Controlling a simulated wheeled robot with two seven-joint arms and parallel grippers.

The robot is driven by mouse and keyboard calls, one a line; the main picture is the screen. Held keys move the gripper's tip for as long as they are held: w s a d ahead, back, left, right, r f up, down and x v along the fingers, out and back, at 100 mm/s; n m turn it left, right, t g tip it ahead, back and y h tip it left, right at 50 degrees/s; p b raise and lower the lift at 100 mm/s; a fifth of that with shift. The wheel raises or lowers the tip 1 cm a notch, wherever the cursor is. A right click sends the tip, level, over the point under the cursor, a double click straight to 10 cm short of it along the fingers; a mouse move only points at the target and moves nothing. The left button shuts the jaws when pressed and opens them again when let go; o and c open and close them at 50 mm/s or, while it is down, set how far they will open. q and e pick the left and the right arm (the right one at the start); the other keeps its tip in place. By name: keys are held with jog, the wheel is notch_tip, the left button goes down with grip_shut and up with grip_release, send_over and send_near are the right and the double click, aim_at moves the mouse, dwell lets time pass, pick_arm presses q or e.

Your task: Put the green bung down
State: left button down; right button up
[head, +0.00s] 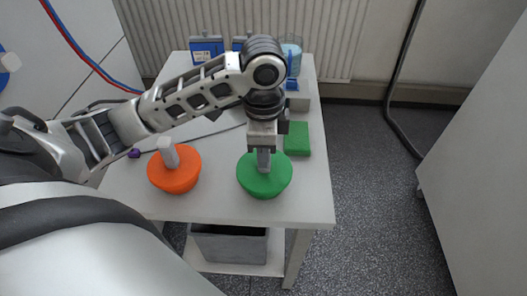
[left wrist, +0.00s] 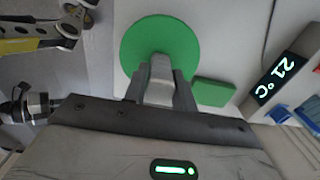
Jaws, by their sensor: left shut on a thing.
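The green bung (head: 264,182) is a round green disc with a grey upright handle, over the front middle of the white table. My left gripper (head: 264,150) comes down from above and is shut on its handle. In the left wrist view the green disc (left wrist: 150,45) lies just past the fingers, and the fingers (left wrist: 161,85) hold the grey handle from both sides. I cannot tell whether the disc touches the table top. My right gripper is not in view.
An orange bung (head: 174,173) with a grey handle stands left of the green one. A green block (head: 297,139) lies behind right. Blue boxes (head: 206,49) and a device with a display (left wrist: 275,80) stand at the back. The table's front edge (head: 240,219) is close.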

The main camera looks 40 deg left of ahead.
pick_arm(q)
jog(key=shift+f, duration=0.15)
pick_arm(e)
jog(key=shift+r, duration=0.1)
pick_arm(q)
jog(key=c, duration=1.1)
grip_release()
jog(key=shift+f, duration=0.1)
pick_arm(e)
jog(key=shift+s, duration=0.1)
pick_arm(q)
notch_tip(320, 180, up, 11)
jog(key=p, duration=0.3)
jog(key=shift+p, duration=0.4)
jog(key=shift+r, duration=0.55)
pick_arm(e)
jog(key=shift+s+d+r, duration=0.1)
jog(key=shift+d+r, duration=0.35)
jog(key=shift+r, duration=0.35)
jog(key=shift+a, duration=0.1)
